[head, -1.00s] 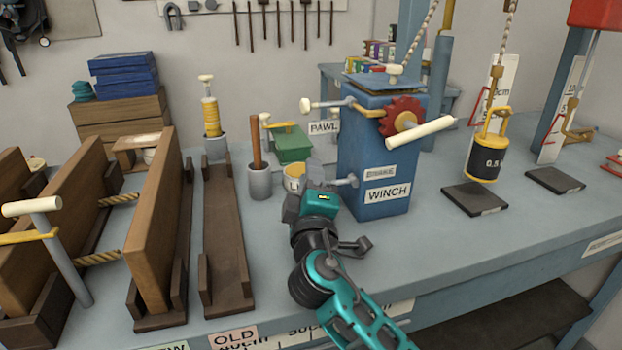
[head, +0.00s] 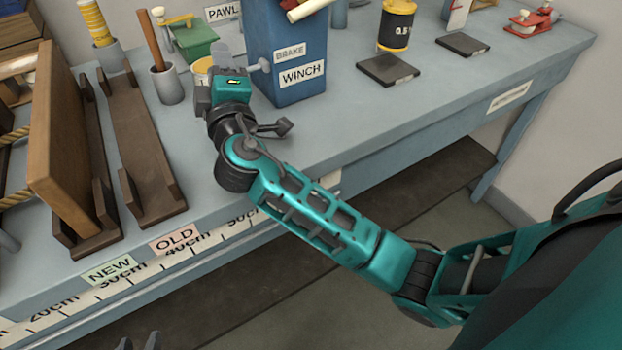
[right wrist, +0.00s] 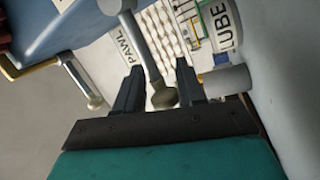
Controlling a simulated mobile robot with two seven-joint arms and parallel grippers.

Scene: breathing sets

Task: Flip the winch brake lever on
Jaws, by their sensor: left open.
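The blue winch box (head: 287,45) stands on the bench, with BRAKE and WINCH labels on its front. The brake lever (head: 261,67), a short grey rod, sticks out from its left side. My right gripper (head: 224,58) is beside the lever, left of the box. In the right wrist view the lever's round olive knob (right wrist: 164,97) lies between the two dark fingers of my right gripper (right wrist: 160,90), with gaps on both sides. That gripper is open. The tips of my left gripper (head: 138,342) show at the bottom edge of the head view, apart and empty.
A grey cup with a brown stick (head: 167,84) and wooden racks (head: 140,150) stand to the left. The front right bench top is clear.

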